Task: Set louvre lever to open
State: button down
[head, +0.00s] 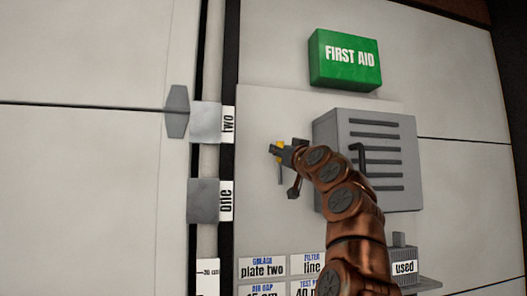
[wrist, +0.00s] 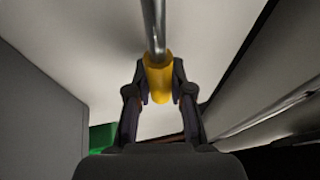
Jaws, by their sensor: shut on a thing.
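The lever shows in the wrist view as a thin metal rod (wrist: 154,28) with a yellow grip (wrist: 158,72) at its near end. My gripper (wrist: 158,84) is shut on the yellow grip, one finger on each side. Much of the lever is hidden in the head view. No open or closed marking is readable near it.
A green first aid box (head: 345,62) is above the slatted box. Labels and a "used" holder (head: 404,267) are below.

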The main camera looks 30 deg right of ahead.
jog(key=shift+d+r, duration=0.1)
dwell(0.3)
jog(key=c, duration=1)
grip_release()
jog(key=shift+s, duration=0.35)
jog(key=v, duration=1.1)
jog(key=shift+s, duration=0.2)
jog(key=shift+f, duration=0.2)
